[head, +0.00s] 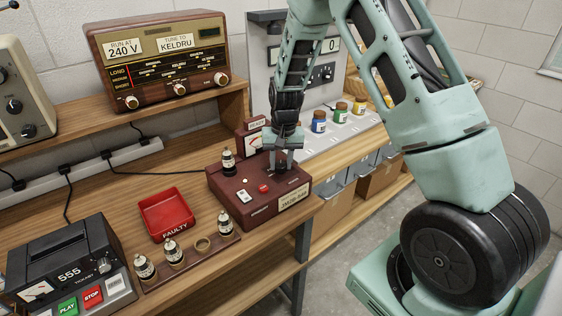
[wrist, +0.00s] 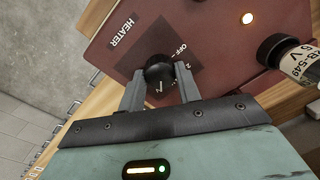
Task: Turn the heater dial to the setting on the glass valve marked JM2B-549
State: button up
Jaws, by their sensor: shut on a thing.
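A dark red valve tester (head: 232,202) stands on the bench with a label (head: 293,196) at its front. My gripper (head: 283,168) is over its top, pointing down. In the wrist view, my gripper (wrist: 160,88) is shut on the black heater dial (wrist: 159,68), one finger on each side. A glass valve (head: 228,162) stands upright in the tester.
A wooden rack (head: 190,268) holds several valves and one empty ring, beside a red FAULTY tray (head: 166,212). A tape deck (head: 68,262) is at front left; a radio (head: 163,62) is on the shelf. Coloured jars (head: 340,112) stand behind my arm. A lamp (wrist: 247,18) glows on the tester.

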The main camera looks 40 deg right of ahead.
aim_at(284, 164)
jog(key=shift+m, duration=0.4)
jog(key=o, duration=1)
jog(key=shift+c, duration=0.2)
jog(key=shift+r, duration=0.1)
notch_tip(284, 164, up, 17)
jog(key=b, duration=0.2)
jog(key=shift+s+d+b, duration=0.25)
jog(key=shift+d+b, duration=0.1)
jog(key=shift+d, duration=0.05)
jog(key=shift+r, duration=0.1)
